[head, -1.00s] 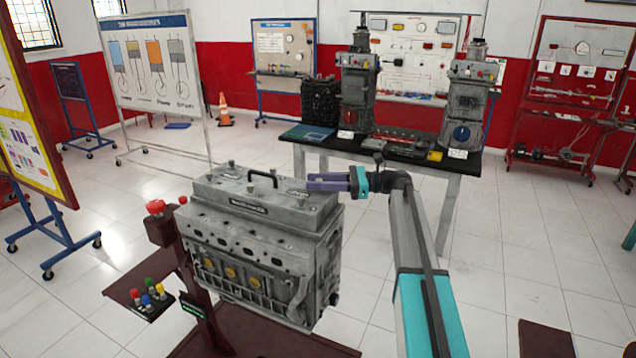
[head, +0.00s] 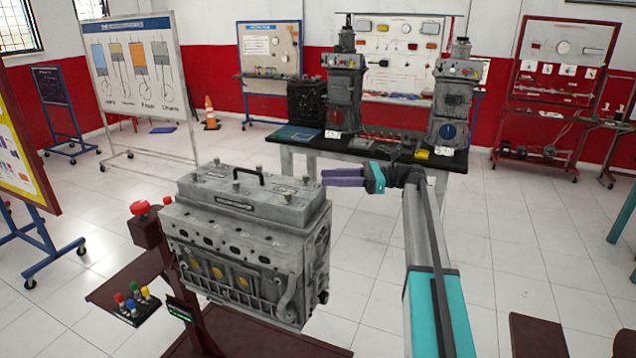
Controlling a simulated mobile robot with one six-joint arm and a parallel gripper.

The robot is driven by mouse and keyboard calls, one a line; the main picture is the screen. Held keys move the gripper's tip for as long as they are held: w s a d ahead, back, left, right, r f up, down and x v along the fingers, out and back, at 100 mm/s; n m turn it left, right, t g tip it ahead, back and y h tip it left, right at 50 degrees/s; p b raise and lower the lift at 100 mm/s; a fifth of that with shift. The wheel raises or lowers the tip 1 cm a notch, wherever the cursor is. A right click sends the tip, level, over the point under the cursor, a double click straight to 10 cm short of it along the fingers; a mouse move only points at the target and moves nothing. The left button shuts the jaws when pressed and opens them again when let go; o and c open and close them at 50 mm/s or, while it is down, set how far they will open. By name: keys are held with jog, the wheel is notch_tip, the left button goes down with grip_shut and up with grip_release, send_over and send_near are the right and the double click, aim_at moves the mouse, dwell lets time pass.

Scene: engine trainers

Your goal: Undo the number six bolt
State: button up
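A grey engine block (head: 245,240) stands on a dark red stand (head: 262,335) left of centre. Its top cover (head: 252,196) carries a black handle and several bolts along its edges. No bolt numbers are readable, so I cannot tell which is number six. My gripper (head: 324,177) reaches in from the right at about the height of the cover, pointing left. Its purple fingers lie just right of the cover's far right corner, seemingly apart from it. The fingers are seen from the side, with a slight gap between them; nothing shows between them.
A red button (head: 140,208) and a small box of coloured buttons (head: 138,304) sit on the stand's left side. Behind is a table (head: 375,150) with engine trainers.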

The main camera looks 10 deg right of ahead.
jog(key=shift+b+v, duration=0.65)
jog(key=shift+v, duration=2.2)
